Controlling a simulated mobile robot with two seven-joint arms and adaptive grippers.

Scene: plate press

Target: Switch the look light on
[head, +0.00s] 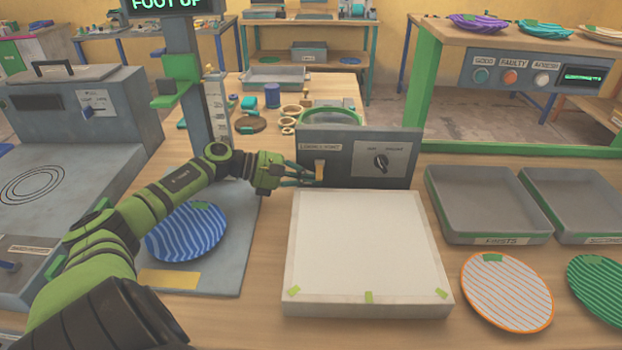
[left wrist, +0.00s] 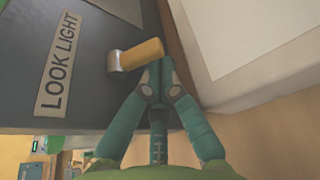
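The grey control box (head: 357,157) stands behind the white panel (head: 365,240). Its LOOK LIGHT label (left wrist: 58,64) is readable in the left wrist view. Beside the label is a lever switch with a tan handle (head: 320,169), which also shows in the left wrist view (left wrist: 141,54). The handle points down, away from the label. My left gripper (head: 311,176) is at the switch. In the left wrist view its fingertips (left wrist: 158,76) are together with nothing between them, right beside the handle's end; I cannot tell whether they touch. My right gripper is not in view.
A black knob (head: 380,162) sits on the same box, right of the switch. Grey trays (head: 487,238) and an orange-rimmed striped plate (head: 506,292) lie to the right. A blue striped plate (head: 186,232) lies under my left arm, by the grey column (head: 183,100).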

